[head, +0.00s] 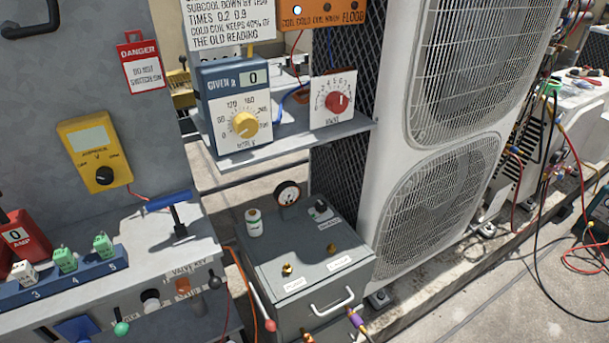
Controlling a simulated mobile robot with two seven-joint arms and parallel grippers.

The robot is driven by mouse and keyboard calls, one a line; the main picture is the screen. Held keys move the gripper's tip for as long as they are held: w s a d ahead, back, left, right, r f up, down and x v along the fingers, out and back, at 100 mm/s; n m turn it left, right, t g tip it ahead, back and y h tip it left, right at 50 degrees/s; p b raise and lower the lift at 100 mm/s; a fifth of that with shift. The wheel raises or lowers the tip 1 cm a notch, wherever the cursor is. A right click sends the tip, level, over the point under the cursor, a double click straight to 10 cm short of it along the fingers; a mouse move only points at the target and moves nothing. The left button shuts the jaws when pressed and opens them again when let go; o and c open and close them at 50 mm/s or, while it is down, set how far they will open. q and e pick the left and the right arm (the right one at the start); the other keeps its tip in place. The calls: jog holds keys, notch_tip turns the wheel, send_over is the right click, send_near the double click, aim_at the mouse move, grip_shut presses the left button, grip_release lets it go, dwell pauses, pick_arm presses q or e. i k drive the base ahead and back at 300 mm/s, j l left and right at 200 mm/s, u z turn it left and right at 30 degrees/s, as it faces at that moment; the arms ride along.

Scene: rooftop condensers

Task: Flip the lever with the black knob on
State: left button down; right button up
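A lever with a black knob (214,283) sticks out at the right end of the front of the grey bench at the lower left. It sits beside an orange-brown knob (183,286), below the "valve key" label. It is small, so I cannot tell its position for sure. A lever with a green knob (121,328) is lower left of it. A lever with a red knob (270,325) is lower right of it. Neither of my grippers shows in the head view.
A blue-handled T-shaped key (170,205) stands on the bench top (140,235), above the levers. A grey case (305,255) with a gauge, small switch and handle stands to the right. An orange hose (240,285) runs between bench and case. A white condenser (440,150) stands behind.

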aim_at(214, 282)
jog(key=i+l+u, duration=0.15)
jog(key=l+u, duration=0.45)
jog(key=l, duration=0.25)
jog(key=i+l+u, duration=0.1)
jog(key=l+u, duration=0.25)
jog(key=l, duration=0.1)
